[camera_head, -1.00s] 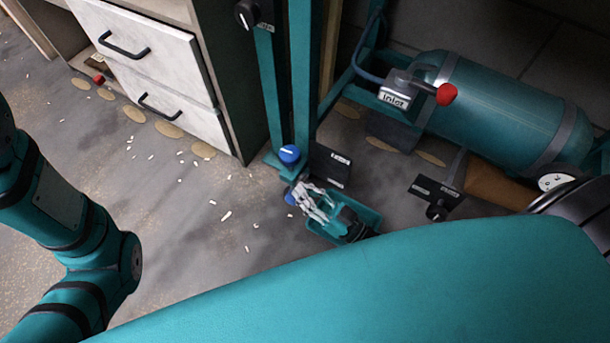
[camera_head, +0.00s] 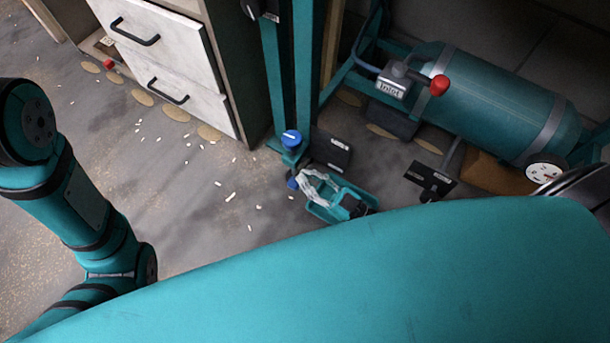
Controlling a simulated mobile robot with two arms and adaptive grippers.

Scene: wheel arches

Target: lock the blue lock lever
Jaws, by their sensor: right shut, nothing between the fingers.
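A blue round knob (camera_head: 291,138) sits near the foot of a teal upright post. A second blue part (camera_head: 293,182) shows just below it, low at the post. I cannot tell which of the two is the lock lever. My right gripper (camera_head: 306,181) has pale grey fingers and is shut and empty. Its fingers are right beside the lower blue part; whether they touch it is too small to tell. My large teal arm link hides much of the foreground. My left arm comes in at the left, but its gripper is not in view.
A black plate (camera_head: 331,150) stands beside the post. A teal tank (camera_head: 500,105) and a valve with a red knob (camera_head: 439,85) are at right. A white drawer cabinet (camera_head: 165,55) is at left; the floor before it holds small pale scraps.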

